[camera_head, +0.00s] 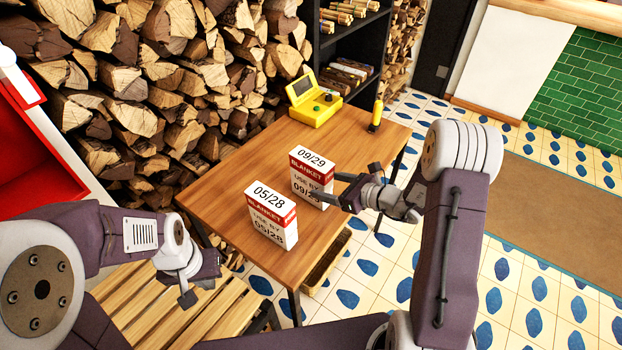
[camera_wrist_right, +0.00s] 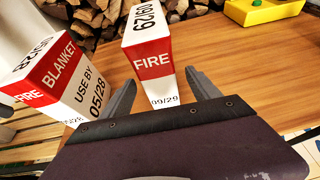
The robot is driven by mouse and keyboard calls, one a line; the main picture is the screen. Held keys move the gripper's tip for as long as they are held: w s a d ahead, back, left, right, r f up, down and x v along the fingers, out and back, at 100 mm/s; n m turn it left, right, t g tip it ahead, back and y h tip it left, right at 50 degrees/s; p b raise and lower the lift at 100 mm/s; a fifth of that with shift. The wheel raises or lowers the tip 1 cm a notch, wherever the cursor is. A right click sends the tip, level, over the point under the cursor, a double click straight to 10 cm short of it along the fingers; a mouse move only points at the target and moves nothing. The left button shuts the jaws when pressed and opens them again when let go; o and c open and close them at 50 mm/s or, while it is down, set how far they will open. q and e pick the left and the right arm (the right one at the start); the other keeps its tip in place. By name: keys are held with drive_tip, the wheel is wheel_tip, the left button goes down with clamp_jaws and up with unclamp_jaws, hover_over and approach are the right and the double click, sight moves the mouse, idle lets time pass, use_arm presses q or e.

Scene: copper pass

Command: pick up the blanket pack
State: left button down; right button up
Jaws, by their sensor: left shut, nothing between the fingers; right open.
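Two white-and-red blanket packs stand upright on the wooden table. One pack, marked 09/29 (camera_head: 310,164), is further back; the other, marked 05/28 (camera_head: 268,205), is nearer and to its left. My right gripper (camera_head: 343,189) is open at the right side of the 09/29 pack. In the right wrist view, its fingers (camera_wrist_right: 160,76) lie on either side of the near part of the 09/29 pack (camera_wrist_right: 148,45), and the 05/28 pack (camera_wrist_right: 58,75) stands left of the left finger. My left gripper (camera_head: 198,284) is shut and empty, low over the slatted wooden bench.
A yellow device with a raised screen (camera_head: 314,106) and a small yellow upright object (camera_head: 376,115) sit at the table's (camera_head: 240,180) far end. Stacked firewood (camera_head: 150,80) rises behind. A slatted bench (camera_head: 170,318) is at front left. A dark shelf (camera_head: 350,50) stands beyond.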

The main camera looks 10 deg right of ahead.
drive_tip(key=x, duration=0.5)
drive_tip(key=shift+w+a, duration=0.1)
clamp_jaws()
